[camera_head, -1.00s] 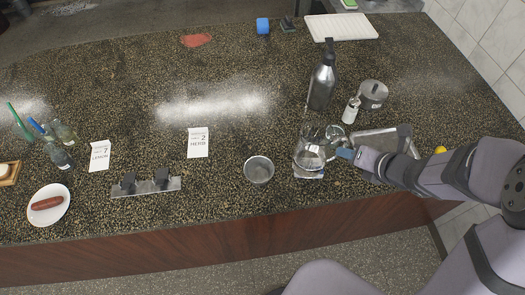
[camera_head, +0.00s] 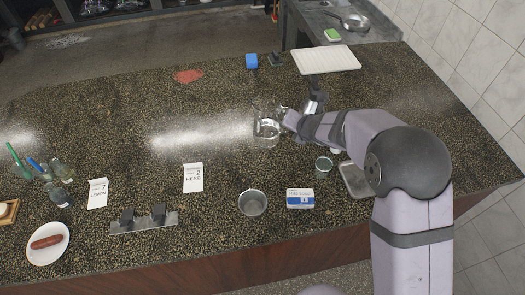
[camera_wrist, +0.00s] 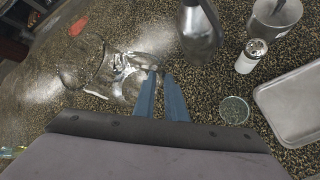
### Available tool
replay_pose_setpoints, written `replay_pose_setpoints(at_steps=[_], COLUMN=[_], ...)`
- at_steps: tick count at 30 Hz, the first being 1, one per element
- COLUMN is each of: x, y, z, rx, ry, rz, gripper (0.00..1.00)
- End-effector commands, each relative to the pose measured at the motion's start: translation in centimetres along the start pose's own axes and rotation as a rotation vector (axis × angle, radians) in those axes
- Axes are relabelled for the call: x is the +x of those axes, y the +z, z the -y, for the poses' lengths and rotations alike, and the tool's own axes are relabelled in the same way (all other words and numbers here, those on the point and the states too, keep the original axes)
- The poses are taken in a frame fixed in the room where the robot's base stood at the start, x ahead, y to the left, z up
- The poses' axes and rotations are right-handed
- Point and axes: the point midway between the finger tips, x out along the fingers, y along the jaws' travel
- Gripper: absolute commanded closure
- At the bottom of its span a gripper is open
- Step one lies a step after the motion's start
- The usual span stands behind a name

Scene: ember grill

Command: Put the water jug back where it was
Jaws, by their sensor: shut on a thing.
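The clear glass water jug (camera_head: 268,130) is over the middle-right of the counter, left of my arm. In the wrist view the jug (camera_wrist: 95,68) is left of and beyond my fingertips. My gripper (camera_head: 288,121), with blue fingers (camera_wrist: 158,82), is shut on the side of the jug, seemingly at its handle. I cannot tell whether the jug's base touches the counter.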

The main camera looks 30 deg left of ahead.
Motion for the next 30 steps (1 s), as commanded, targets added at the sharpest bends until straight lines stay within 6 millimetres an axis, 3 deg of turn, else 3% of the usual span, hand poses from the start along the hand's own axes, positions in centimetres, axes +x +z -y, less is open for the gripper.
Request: replay_pose_setpoints(at_steps=[1, 12, 22, 30], x=[0.0, 0.3, 0.8, 2.6], y=[0.4, 0.4, 0.1, -1.4], z=[-1.1, -2.0, -1.8, -0.7], rx=[0.004, 0.01, 0.011, 0.01], ry=[0.007, 0.001, 0.001, 0.001], rz=[0.009, 0.015, 0.015, 0.015], gripper=[1.0, 1.0, 1.0, 1.0])
